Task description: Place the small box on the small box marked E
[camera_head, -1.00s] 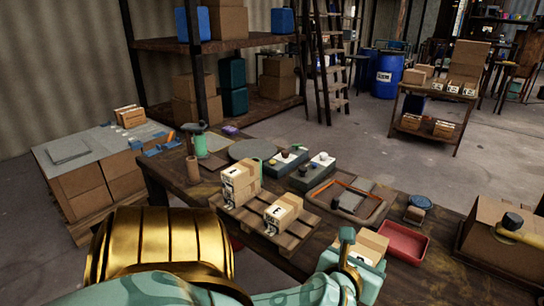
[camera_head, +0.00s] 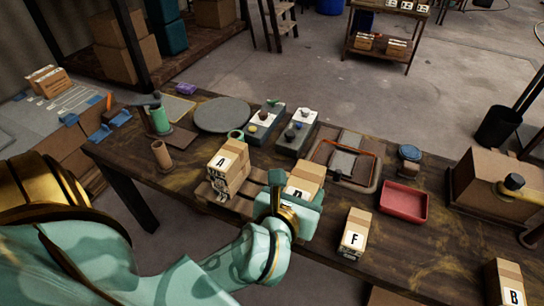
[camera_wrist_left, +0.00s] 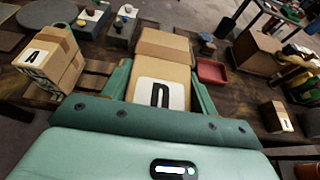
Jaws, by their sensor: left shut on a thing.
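My left gripper (camera_head: 285,200) is shut on a small cardboard box marked D (camera_head: 304,178). In the left wrist view this box (camera_wrist_left: 160,93) sits between the green fingers. Whether it rests on the pallet or is lifted I cannot tell. A box marked F (camera_head: 356,233) stands on the table to the right, and a box marked B (camera_head: 506,283) is at the lower right. No E label is readable. My right gripper is not in view.
A red tray (camera_head: 403,202), a grey-lined tray (camera_head: 345,160) and a large brown carton (camera_head: 490,185) stand on the right of the table (camera_head: 420,250). A round grey disc (camera_head: 224,116) and switch boxes (camera_head: 296,132) are behind the pallet. Bare tabletop surrounds F.

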